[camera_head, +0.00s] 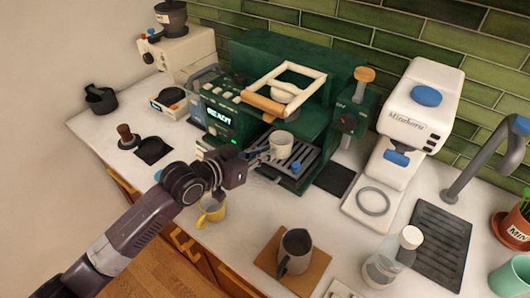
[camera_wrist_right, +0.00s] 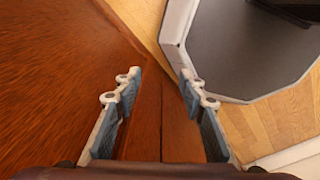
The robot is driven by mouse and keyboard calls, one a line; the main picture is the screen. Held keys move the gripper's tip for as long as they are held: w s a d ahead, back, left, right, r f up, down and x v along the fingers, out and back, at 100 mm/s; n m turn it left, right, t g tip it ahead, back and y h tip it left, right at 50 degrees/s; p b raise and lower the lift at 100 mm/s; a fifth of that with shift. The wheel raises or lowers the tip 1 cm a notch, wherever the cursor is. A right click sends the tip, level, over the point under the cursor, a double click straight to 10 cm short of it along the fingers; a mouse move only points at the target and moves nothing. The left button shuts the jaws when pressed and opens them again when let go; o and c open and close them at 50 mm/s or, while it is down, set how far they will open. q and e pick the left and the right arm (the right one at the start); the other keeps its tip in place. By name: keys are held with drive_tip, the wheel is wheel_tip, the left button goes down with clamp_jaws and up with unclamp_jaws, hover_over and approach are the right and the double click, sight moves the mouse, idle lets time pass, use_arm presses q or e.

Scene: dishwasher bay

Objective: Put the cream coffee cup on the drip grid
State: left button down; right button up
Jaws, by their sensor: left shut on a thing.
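The cream coffee cup (camera_head: 281,143) is upright at the green espresso machine, over the left back part of the drip grid (camera_head: 301,163). I cannot tell whether its base touches the grid. My left gripper (camera_head: 262,154) reaches in from the left and is shut on the near left side of the cup; its fingertips are small and partly hidden. My right gripper (camera_wrist_right: 160,88) shows only in the right wrist view. It is open and empty, with wood below it.
A yellow mug (camera_head: 212,207) stands beneath my left arm. A dark pitcher (camera_head: 294,252) on a wooden board, a clear bottle (camera_head: 392,258) and a white grinder (camera_head: 412,125) stand to the right.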

use_arm(q)
drive_tip(key=shift+f, duration=0.2)
idle(0.3)
drive_tip(key=c, duration=2)
unclamp_jaws()
drive_tip(key=v, duration=1.2)
